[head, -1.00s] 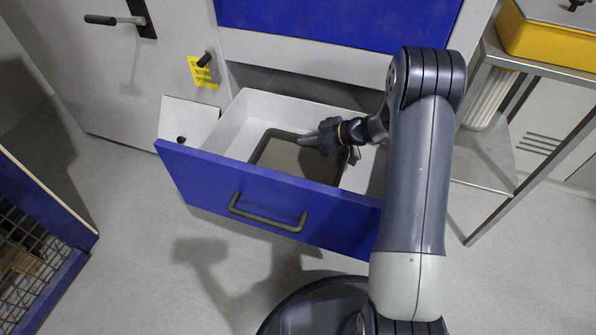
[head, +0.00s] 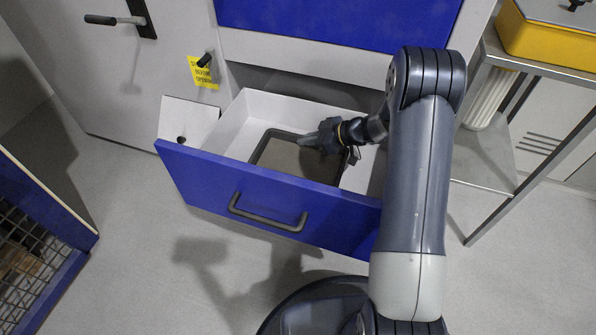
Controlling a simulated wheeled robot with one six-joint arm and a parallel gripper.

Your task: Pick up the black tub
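A tub with a dark rim (head: 258,150) and a grey-brown inside sits in the open blue-fronted drawer (head: 185,170). The drawer front hides its near side. My gripper (head: 312,140) reaches in from the right, over the tub's right part. Its fingers point left, near the tub's far rim. I cannot tell whether they touch the rim or how far apart they are. My arm hides part of the drawer's right end.
The drawer has a dark handle (head: 265,213) and white inner walls. A white panel with a lever handle (head: 115,20) stands at the left. A metal table (head: 545,68) bears a yellow box (head: 540,40) at the right. A mesh-sided blue bin (head: 45,265) stands lower left.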

